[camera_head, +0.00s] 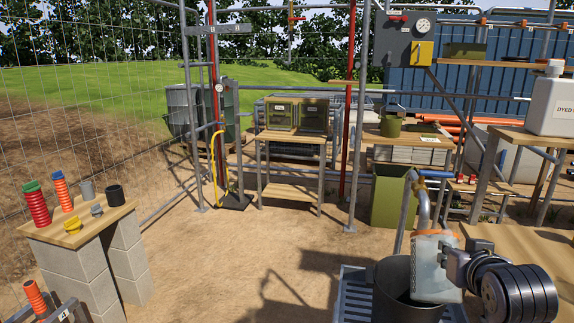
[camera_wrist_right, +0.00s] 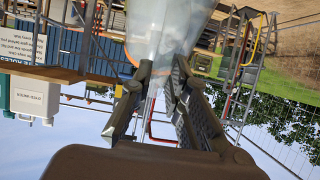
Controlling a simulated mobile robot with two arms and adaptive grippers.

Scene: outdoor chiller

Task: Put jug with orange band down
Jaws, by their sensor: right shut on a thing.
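The jug with the orange band (camera_head: 432,270) is a pale, translucent grey container at the lower right of the head view, with orange near its top. My right gripper (camera_head: 455,262) is shut on its right side. In the right wrist view the jug (camera_wrist_right: 168,28) fills the top middle, between and beyond the two dark fingers (camera_wrist_right: 158,90). In the head view the jug overlaps a dark round bucket (camera_head: 388,283). I cannot tell whether it touches the bucket or hangs above it. My left gripper is not in view.
A metal grating (camera_head: 351,296) lies under the bucket. A wooden top (camera_head: 510,240) is right of the jug. A curved grey pipe (camera_head: 422,205) rises just behind it. A block stand (camera_head: 82,228) with coils and cups is at the left. The sandy ground (camera_head: 230,270) between is clear.

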